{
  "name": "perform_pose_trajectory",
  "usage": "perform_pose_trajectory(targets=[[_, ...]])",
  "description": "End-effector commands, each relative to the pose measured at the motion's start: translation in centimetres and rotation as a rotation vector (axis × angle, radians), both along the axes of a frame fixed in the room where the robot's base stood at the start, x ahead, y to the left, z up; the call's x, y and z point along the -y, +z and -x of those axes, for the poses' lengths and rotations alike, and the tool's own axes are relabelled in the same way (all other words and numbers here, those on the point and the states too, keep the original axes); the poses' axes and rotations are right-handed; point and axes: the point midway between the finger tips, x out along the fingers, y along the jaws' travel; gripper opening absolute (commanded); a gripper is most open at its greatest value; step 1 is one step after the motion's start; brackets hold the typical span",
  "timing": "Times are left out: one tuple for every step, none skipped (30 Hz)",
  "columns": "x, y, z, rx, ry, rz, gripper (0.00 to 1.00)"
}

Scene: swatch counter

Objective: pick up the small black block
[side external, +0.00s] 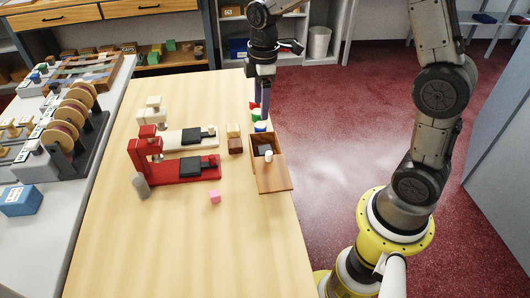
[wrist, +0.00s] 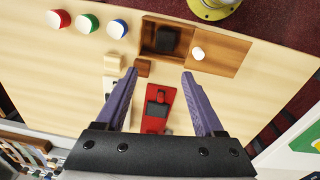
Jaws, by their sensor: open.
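A small black block (wrist: 165,41) sits inside the open compartment of a wooden box (wrist: 147,32) in the wrist view. In the side external view the block (side external: 264,149) shows as a dark shape in the wooden box (side external: 273,180), partly hidden by the box wall. The box's lid (wrist: 224,57) is slid aside and bears a white round knob (wrist: 198,53). My gripper (wrist: 159,74) is open and empty, its two purple fingers spread. In the side external view my gripper (side external: 262,100) points down above the table's back right, beyond the box.
Red (wrist: 58,18), green (wrist: 88,23) and blue (wrist: 117,28) capped pieces stand in a row near the box. A brown block (side external: 235,146) and cream block (side external: 233,130) lie beside it. A red press (side external: 200,171), white press (side external: 180,141) and pink cube (side external: 215,197) stand left. The table front is clear.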

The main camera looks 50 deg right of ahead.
Motion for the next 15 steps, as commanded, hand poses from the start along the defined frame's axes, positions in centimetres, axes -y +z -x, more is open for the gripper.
perform_pose_trajectory(targets=[[0.1, -1.0, 0.0, -0.024, -0.004, -0.002, 0.70], [0.2, -1.4, 0.1, -0.036, -0.005, -0.002, 0.70], [0.2, -1.9, 0.2, -0.046, -0.007, -0.004, 0.70], [0.2, -2.2, 0.2, -0.050, -0.008, -0.004, 0.70], [0.3, -2.5, 0.2, -0.053, -0.009, -0.004, 0.70], [0.3, -2.9, 0.3, -0.056, -0.009, -0.005, 0.70], [0.3, -3.3, 0.3, -0.057, -0.011, -0.005, 0.70], [0.3, -3.7, 0.3, -0.057, -0.011, -0.005, 0.70], [0.3, -4.5, 0.4, -0.059, -0.011, -0.005, 0.70], [0.3, -5.0, 0.4, -0.057, -0.011, -0.005, 0.70], [0.3, -5.6, 0.4, -0.059, -0.011, -0.005, 0.70], [0.3, -6.4, 0.4, -0.059, -0.011, -0.005, 0.70], [0.3, -7.0, 0.4, -0.058, -0.011, -0.006, 0.70], [0.3, -7.6, 0.4, -0.059, -0.011, -0.005, 0.70], [0.3, -8.2, 0.4, -0.056, -0.011, -0.004, 0.70]])
